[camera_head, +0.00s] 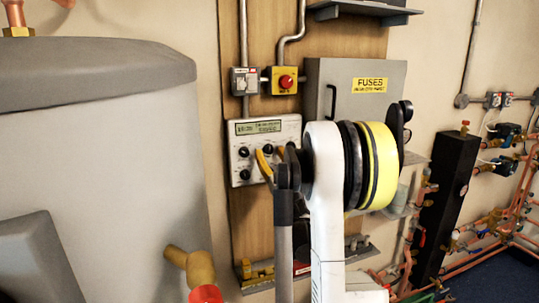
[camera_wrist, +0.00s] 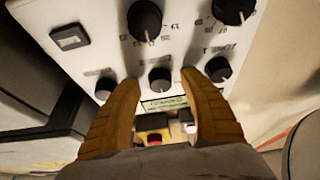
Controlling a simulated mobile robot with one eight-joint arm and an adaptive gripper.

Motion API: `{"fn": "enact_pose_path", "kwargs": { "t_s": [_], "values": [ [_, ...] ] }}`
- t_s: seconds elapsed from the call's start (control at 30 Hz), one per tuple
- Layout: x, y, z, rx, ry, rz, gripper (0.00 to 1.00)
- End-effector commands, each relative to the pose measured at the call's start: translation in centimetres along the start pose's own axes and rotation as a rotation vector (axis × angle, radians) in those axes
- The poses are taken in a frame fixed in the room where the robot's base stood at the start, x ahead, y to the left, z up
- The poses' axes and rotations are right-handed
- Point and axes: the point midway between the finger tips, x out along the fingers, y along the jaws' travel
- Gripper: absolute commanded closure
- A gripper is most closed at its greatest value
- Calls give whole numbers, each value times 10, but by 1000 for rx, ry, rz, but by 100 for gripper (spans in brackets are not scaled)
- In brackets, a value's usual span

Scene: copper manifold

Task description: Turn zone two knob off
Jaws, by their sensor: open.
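A white control panel (camera_head: 246,140) with a small display and black knobs is on the wooden board. In the wrist view the panel (camera_wrist: 85,62) appears upside down, with two large knobs at the top and three smaller knobs in a row below. My gripper (camera_head: 268,153) is at the panel, with its yellow fingers open. In the wrist view my gripper (camera_wrist: 159,80) has one fingertip on each side of the middle small knob (camera_wrist: 160,77); contact cannot be told. The knob labels are too small to read, so I cannot tell which is zone two. My arm hides the panel's lower right.
A yellow box with a red button (camera_head: 286,80) and a grey switch (camera_head: 244,81) are above the panel. A grey fuse box (camera_head: 340,75) is to the right. A large grey tank (camera_head: 100,150) stands at left. Copper pipes and a black column (camera_head: 446,200) are at right.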

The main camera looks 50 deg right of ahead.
Motion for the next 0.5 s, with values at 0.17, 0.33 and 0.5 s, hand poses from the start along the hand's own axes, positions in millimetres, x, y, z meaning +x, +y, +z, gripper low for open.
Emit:
{"fn": "enact_pose_path", "kwargs": {
  "t_s": [0.17, 0.33, 0.5],
  "values": [
    [5, 0, 0, 0, 0, 0, 49],
    [5, 0, 0, 0, 0, 1, 49],
    [5, 0, 0, 0, 0, 1, 100]
  ]
}}
